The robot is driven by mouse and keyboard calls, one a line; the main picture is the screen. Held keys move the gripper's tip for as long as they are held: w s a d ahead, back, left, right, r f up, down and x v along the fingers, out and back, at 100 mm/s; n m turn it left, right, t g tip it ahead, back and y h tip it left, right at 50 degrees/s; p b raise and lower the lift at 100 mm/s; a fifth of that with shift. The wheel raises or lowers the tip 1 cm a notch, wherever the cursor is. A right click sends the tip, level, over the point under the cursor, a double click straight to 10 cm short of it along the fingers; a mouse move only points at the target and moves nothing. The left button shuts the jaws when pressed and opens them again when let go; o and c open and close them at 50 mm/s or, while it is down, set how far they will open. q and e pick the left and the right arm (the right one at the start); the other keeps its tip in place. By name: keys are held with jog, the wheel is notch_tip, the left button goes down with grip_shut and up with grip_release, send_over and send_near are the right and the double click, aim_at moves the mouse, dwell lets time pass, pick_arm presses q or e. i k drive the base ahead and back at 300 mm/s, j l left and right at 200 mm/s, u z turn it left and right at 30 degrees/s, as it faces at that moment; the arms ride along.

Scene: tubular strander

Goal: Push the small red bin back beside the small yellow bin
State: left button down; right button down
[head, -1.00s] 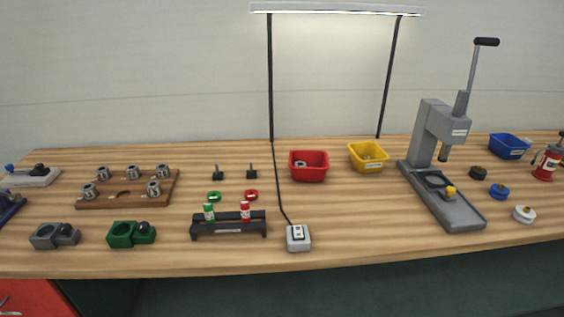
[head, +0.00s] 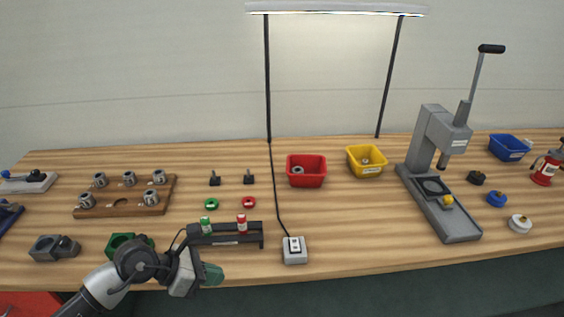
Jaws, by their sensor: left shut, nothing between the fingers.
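The small red bin (head: 306,178) stands upright on the bench, left of the small yellow bin (head: 366,168) and a little nearer the front edge. A gap of bare wood lies between them. Each bin has a small metal part inside. My left gripper (head: 213,275) is shut and empty at the bench's front edge, in front of the black rack. It is well to the left of and nearer than the red bin. My right gripper is not in view.
A black rack (head: 225,240) holds a green and a red bottle. A white switch box (head: 294,258) with a black cable stands in front of the red bin. A grey press (head: 436,180) stands right of the yellow bin.

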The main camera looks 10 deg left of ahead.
aim_at(315, 167)
jog(key=i, duration=1.3)
